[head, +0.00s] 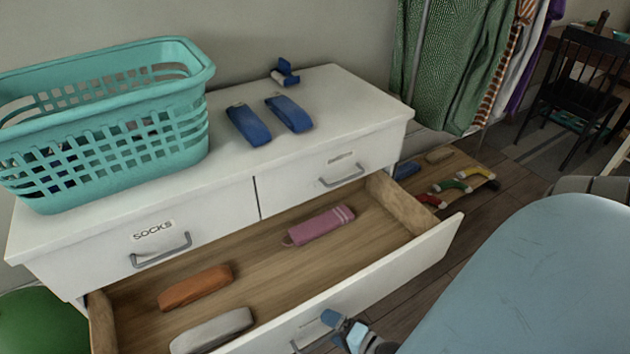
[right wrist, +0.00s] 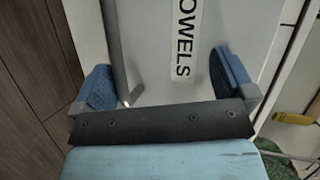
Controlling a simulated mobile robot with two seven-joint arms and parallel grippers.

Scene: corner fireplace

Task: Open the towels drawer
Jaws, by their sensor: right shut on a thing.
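The wide lower drawer of the white dresser is pulled well out; its front panel (head: 400,275) faces me. Its label (right wrist: 186,38) shows the letters "OWELS" in the right wrist view. My right gripper (head: 345,328) is at the drawer front, shut on the metal drawer handle (right wrist: 114,45), which runs between its blue fingers. In the drawer lie an orange rolled cloth (head: 195,288), a pink one with stripes (head: 320,226) and a grey one (head: 213,330). My left gripper is out of view.
A teal laundry basket (head: 110,135) and blue items, including a rolled cloth (head: 248,125), sit on the dresser top (head: 225,165). Two upper drawers, one labelled SOCKS (head: 160,245), are shut. Hanging clothes (head: 455,65) and a black chair (head: 580,85) stand beyond.

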